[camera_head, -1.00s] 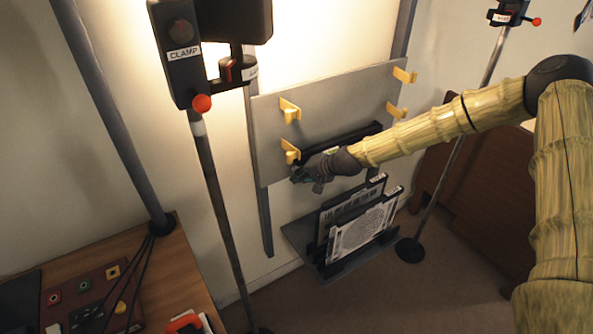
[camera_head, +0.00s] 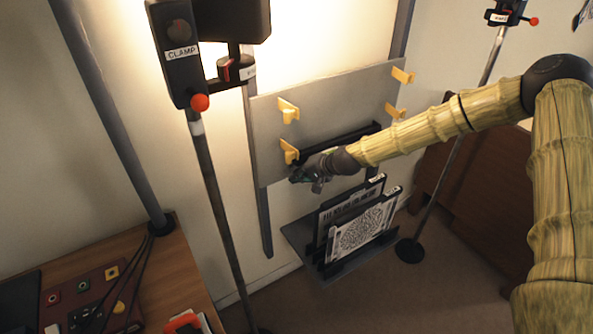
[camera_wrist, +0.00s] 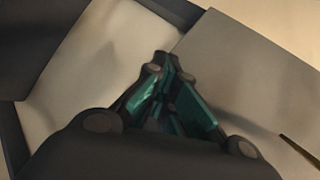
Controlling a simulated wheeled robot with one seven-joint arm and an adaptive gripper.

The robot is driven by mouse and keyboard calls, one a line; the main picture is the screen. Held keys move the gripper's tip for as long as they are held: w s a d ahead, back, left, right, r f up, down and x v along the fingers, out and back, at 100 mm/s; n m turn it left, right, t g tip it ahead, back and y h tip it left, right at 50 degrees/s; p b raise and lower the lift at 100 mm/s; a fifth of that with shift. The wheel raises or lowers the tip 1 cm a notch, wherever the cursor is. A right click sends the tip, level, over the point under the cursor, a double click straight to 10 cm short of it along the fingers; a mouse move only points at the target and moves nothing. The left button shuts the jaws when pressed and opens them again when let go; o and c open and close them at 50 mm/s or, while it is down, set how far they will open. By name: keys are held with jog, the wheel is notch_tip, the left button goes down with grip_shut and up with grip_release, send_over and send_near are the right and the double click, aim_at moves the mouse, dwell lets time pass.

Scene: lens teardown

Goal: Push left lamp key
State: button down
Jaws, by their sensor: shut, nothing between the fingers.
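The left lamp (camera_head: 232,18) is a black head at the top, lit, with a bright glow on the wall behind it. Beside it, a red-and-black rocker (camera_head: 234,68) sits on a small black bracket with a partly readable label; it looks like the lamp key. My gripper (camera_head: 303,179) is shut and empty, well below and right of the rocker, by the lower left of the grey board. In the wrist view its green-and-black fingers (camera_wrist: 165,75) are together in front of pale surfaces. The rocker is not recognisable in that view.
A black clamp box (camera_head: 178,55) with a red knob stands on a pole left of the lamp. The grey board (camera_head: 335,105) carries yellow hooks. A rack of patterned plates (camera_head: 362,232) stands below. A desk (camera_head: 165,265) is at lower left, another stand (camera_head: 507,12) at right.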

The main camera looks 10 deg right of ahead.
jog(key=shift+w+r, duration=0.2)
jog(key=shift+r, duration=0.25)
jog(key=shift+s+d+f, duration=0.3)
jog(key=shift+s+f, duration=0.05)
jog(key=shift+s, duration=0.45)
jog(key=shift+s+d, duration=0.3)
jog(key=shift+s, duration=0.45)
jog(key=shift+s+d, duration=0.3)
jog(key=shift+s, duration=0.45)
jog(key=shift+s+d, duration=0.3)
jog(key=shift+s, duration=0.45)
